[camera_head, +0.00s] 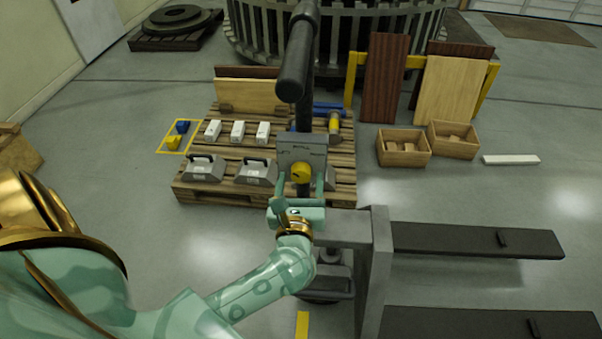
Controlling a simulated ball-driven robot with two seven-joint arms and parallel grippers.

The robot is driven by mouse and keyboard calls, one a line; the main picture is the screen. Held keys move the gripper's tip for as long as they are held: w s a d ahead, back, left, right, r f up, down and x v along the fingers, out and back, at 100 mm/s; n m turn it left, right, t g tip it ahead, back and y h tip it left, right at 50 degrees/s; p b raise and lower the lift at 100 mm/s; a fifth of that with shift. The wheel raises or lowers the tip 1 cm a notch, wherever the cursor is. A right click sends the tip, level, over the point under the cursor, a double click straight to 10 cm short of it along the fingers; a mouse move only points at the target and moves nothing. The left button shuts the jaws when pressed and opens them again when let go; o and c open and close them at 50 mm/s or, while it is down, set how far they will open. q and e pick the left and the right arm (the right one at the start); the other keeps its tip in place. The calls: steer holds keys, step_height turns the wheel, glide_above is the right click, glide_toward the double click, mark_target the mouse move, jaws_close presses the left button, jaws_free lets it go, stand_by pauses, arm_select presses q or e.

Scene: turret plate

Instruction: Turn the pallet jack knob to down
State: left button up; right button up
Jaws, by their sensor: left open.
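The yellow pallet jack knob (301,173) sits on a grey plate (301,149) on the upright of the pallet jack. The dark tiller handle (297,52) rises above it, and the two dark forks (475,240) reach to the right. My left gripper (303,184) is open, its two green fingers standing one on each side of the knob's lower part. I cannot tell whether the fingers touch the knob. The knob's lower edge and its pointing direction are hard to make out. My right gripper is not in view.
A wooden pallet (215,188) behind the jack bears white boxes, grey weights (204,167) and a leaning board. Two wooden crates (403,148) stand to the right, near a white bar (511,160). Boards lean on a yellow rail (487,84). Open floor lies at left and right.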

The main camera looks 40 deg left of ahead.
arm_select(q)
steer(key=shift+w+a, duration=0.2)
steer(key=shift+w, duration=0.1)
steer(key=c, duration=1)
